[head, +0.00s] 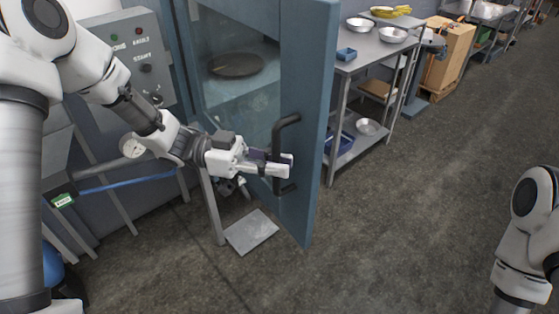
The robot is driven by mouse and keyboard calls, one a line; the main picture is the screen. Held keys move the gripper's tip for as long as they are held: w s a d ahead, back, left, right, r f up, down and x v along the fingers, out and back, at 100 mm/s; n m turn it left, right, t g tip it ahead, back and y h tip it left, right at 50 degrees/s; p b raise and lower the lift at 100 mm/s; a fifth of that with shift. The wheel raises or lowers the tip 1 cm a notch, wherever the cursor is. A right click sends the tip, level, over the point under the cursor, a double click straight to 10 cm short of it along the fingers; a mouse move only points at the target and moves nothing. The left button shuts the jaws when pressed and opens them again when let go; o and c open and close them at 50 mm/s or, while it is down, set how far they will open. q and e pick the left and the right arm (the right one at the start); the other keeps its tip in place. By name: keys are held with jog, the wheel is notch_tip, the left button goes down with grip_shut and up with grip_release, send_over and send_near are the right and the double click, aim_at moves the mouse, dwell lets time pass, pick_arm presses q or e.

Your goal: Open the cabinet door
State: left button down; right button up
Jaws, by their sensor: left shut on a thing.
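Through the opening and glass, a dark round pan (236,65) shows inside the cabinet. My right arm shows at the lower right edge; its gripper is out of the picture.
A control panel (134,55) with buttons is on the cabinet's left. A metal table (376,50) with bowls and a blue tray stands behind the door. A cardboard box (448,55) is farther back. The floor at right is clear.

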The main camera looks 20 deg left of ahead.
pick_arm(q)
jog(key=shift+w+r, duration=0.1)
jog(key=c, duration=1.1)
grip_release()
jog(key=shift+c, duration=0.2)
jog(key=shift+a, duration=0.1)
jog(key=a, duration=1.2)
jog(key=shift+s, duration=0.45)
